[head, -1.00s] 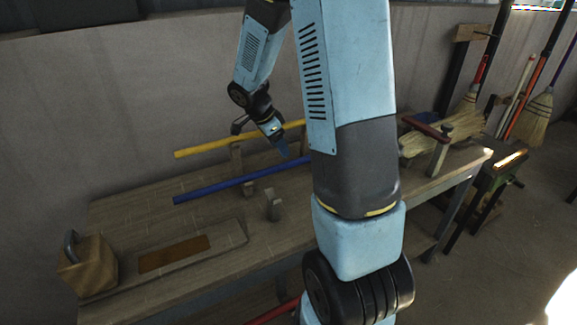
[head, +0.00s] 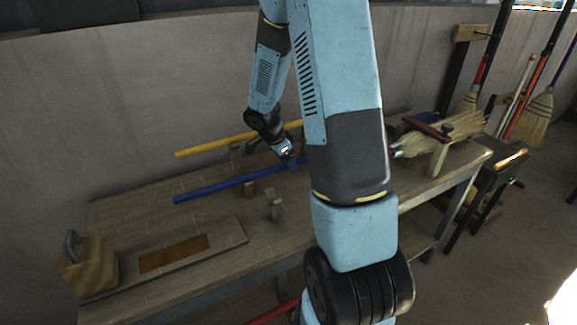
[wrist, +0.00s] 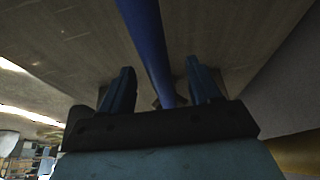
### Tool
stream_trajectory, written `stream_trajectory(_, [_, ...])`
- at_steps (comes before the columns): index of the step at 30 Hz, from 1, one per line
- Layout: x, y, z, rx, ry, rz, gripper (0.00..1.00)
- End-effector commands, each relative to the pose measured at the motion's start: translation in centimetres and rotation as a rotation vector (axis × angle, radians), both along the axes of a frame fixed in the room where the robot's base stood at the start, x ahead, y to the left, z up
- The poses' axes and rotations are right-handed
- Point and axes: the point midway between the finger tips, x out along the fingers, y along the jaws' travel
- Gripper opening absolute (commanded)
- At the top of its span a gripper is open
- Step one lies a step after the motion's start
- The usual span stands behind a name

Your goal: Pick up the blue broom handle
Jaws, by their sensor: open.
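The blue broom handle (head: 215,188) lies across the workbench, raised on small upright supports, with its free end to the left. My gripper (head: 290,163) is at the handle's right part in the head view, just left of my large arm link, which hides the handle beyond. In the wrist view the blue handle (wrist: 148,42) runs between the two spread fingers of my gripper (wrist: 158,88). The fingers stand apart on either side of it, with a gap at each side.
A yellow handle (head: 212,145) lies behind the blue one. A wooden block with a dark handle (head: 88,265) and a board with a brown inset (head: 174,253) are at the bench's front left. A straw broom head (head: 455,130) lies at right. A small upright support (head: 273,205) stands in front.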

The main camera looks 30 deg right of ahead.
Motion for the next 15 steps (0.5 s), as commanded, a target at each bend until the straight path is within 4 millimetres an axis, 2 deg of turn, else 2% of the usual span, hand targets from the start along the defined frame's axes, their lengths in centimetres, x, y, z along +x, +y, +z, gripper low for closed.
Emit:
stream_trajectory(2, [0.0, 0.0, 0.02, 0.0, 0.0, 0.0, 0.63])
stream_trajectory(15, [0.02, -0.03, 0.06, 0.0, 0.0, -0.001, 0.2])
